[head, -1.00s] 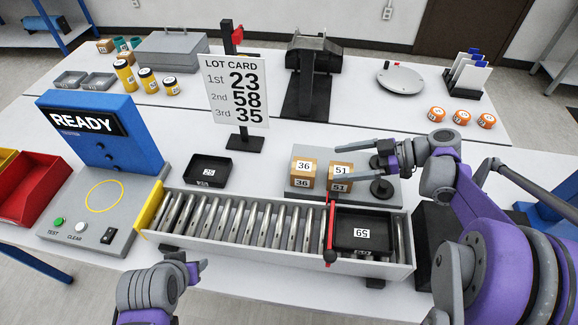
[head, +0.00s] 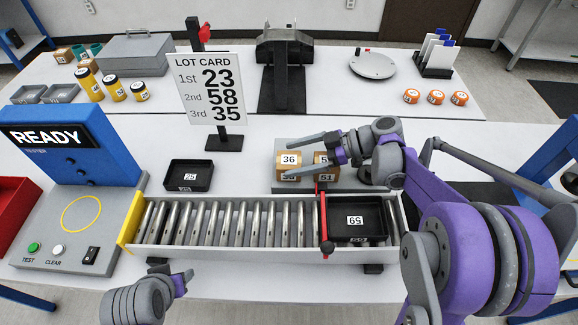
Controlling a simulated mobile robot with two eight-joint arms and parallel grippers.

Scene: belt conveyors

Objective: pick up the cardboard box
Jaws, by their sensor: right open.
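Two small brown cardboard boxes stand side by side on a grey plate behind the conveyor: box 36 (head: 288,166) on the left and box 51 (head: 325,159) on the right. My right gripper (head: 303,161) is open and reaches in from the right. Its fingers are at box 51, one passing behind or above it and one across its front, so box 51 is partly hidden. I cannot tell whether the fingers touch it. The upper fingertip reaches toward box 36. My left gripper (head: 183,281) is low at the left front, away from the boxes; its jaws do not show clearly.
The roller conveyor (head: 225,255) runs in front, with a red stop bar (head: 325,225) and a black tray 59 (head: 358,232) at its right end. Black tray 25 (head: 188,175) and the lot card stand (head: 223,142) are left of the boxes. The tester (head: 75,147) is far left.

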